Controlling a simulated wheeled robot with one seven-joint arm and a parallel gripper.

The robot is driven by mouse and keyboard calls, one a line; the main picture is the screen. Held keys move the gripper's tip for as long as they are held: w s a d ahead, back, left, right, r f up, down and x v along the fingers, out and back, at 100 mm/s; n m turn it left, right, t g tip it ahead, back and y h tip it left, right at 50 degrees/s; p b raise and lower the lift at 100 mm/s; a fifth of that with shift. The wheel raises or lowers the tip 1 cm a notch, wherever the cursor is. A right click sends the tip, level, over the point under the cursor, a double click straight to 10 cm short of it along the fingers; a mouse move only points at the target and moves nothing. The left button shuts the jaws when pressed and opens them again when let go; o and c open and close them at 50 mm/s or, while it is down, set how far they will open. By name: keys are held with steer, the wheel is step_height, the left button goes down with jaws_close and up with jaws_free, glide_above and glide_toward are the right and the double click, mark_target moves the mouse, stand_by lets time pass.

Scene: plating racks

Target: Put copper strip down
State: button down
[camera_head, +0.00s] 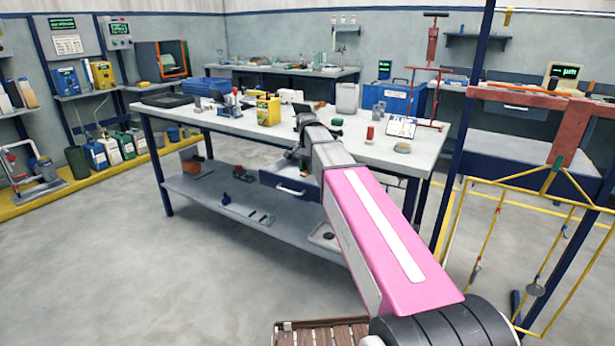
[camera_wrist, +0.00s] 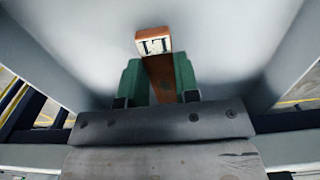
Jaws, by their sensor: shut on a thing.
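The copper strip (camera_wrist: 162,78) is a flat brown piece in the wrist view, held between the two green fingers of my gripper (camera_wrist: 158,66). Its far end carries a pale label with dark marks. Pale grey surfaces surround the strip, with a wall-like face on each side. I cannot tell whether the strip touches the surface behind it. In the head view my arm reaches toward the workbench, by an open drawer (camera_head: 289,187) under its top.
A rack with yellow wire frames (camera_head: 497,205) stands at right.

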mark_target(307, 171)
steer(key=shift+f, duration=1.6)
steer(key=shift+f, duration=0.1)
steer(key=c, duration=0.8)
jaws_free()
steer(key=shift+c, duration=0.2)
step_height(307, 171, up, 12)
